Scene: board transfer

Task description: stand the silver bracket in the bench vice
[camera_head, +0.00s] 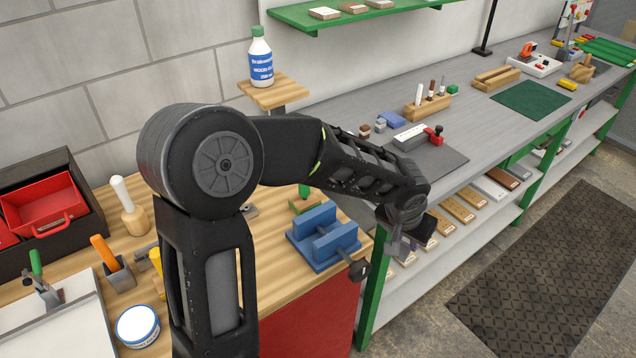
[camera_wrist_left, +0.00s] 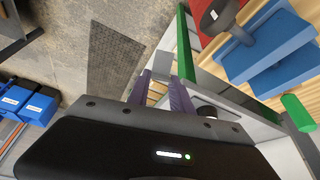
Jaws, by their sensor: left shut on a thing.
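The blue bench vice (camera_head: 312,221) sits on the wooden bench near its right edge, and its two upright jaws have an open gap with nothing seen in it. It also shows at the upper right of the left wrist view (camera_wrist_left: 255,52). My left gripper (camera_head: 404,248) points down beyond the bench edge, to the right of the vice. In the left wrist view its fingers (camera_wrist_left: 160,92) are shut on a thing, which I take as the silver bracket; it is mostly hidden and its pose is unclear. My right gripper is not in view.
A glue bottle (camera_head: 261,58) stands on a small wooden stand behind my arm. A white tub (camera_head: 138,326), a mallet (camera_head: 130,207) and a red bin (camera_head: 45,205) are at the left. A grey bench (camera_head: 340,98) with green legs and low shelves runs at the right.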

